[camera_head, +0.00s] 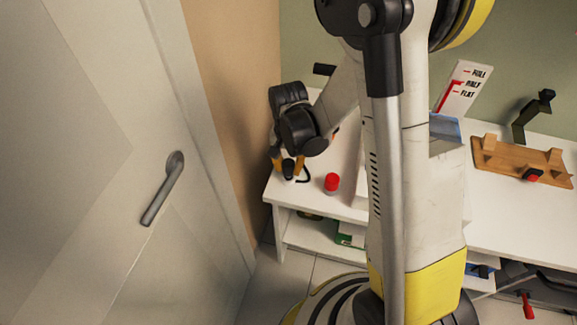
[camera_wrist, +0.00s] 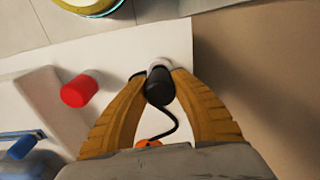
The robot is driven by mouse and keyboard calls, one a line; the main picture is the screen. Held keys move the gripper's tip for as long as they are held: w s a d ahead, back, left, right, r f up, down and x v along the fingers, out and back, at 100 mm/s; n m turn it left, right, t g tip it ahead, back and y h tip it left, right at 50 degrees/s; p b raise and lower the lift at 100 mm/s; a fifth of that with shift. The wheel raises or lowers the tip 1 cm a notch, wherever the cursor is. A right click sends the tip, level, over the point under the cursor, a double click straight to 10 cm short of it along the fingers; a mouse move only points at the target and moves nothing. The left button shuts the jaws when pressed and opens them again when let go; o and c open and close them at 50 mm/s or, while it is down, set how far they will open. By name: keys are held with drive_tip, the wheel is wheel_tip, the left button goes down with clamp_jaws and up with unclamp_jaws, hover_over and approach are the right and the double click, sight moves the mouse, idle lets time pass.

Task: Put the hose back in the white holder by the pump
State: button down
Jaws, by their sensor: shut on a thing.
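My gripper (camera_head: 288,168) is above the left end of the white table, with its orange fingers shut on the black end of the hose (camera_wrist: 158,86). The hose end also shows between the fingertips in the head view (camera_head: 289,166). A thin black hose curls from it toward an orange part (camera_wrist: 148,143), mostly hidden by my gripper; I cannot tell whether this is the pump. A pale ring-like piece (camera_wrist: 160,64) shows at the far tip of the black end. It may be the white holder, and I cannot tell whether the hose is inside it.
A red-topped white cylinder (camera_head: 332,182) stands near the table's front edge (camera_head: 318,207). A wooden rack (camera_head: 520,160) and a sign with red marks (camera_head: 463,87) are to the right. A wall is close beside the table's left end, and a grey door (camera_head: 110,220) is farther left.

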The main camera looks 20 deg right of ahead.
sight(288, 163)
drive_tip(key=shift+f+b, duration=0.55)
drive_tip(key=shift+f, duration=0.55)
drive_tip(key=c, duration=1.1)
unclamp_jaws()
wheel_tip(288, 163, up, 12)
drive_tip(key=shift+s, duration=0.1)
